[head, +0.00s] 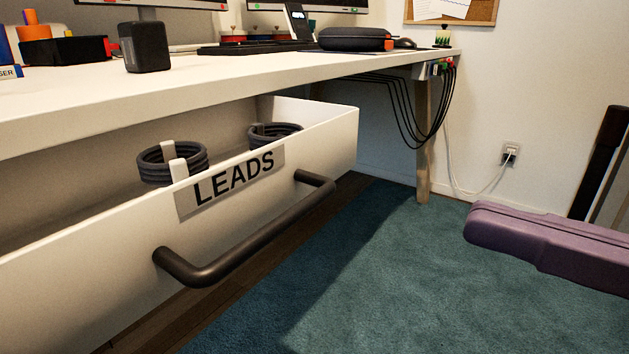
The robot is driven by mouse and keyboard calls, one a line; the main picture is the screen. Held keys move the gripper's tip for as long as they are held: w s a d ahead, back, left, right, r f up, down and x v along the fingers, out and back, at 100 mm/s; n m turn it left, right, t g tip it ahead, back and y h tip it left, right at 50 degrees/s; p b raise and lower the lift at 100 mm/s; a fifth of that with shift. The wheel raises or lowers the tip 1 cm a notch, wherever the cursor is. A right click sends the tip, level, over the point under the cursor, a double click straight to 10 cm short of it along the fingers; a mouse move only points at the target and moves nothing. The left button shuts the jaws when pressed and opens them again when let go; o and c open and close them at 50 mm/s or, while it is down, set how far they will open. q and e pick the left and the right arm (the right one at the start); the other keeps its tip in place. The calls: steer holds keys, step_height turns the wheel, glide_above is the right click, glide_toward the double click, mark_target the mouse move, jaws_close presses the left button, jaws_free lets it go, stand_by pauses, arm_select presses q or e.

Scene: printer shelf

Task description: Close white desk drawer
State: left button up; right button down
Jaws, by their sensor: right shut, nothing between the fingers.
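The white desk drawer (70,262) hangs open under the white desk (215,86), pulled well out toward the viewer. Its front carries a label reading LEADS (236,181) and a dark bar handle (250,248). Inside are two coils of dark cable, a nearer one (155,172) and a farther one (268,131), each with a white band. The left end of the drawer front runs out of view. I make out neither my left nor my right gripper in the head view, and nothing touches the handle.
A purple padded seat (545,240) with a dark support stands at the right. Teal carpet (400,285) is clear between it and the drawer. A desk leg (422,135) and hanging black cables (408,115) are beyond the drawer. Several objects, including a black case (352,39), lie on the desk.

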mark_target(284, 162)
arm_select(q)
step_height(284, 162, up, 2)
steer(key=shift+p, duration=1)
arm_select(e)
steer(key=x, duration=1.2)
steer(key=shift+w+a, duration=0.2)
steer(key=shift+a, duration=0.1)
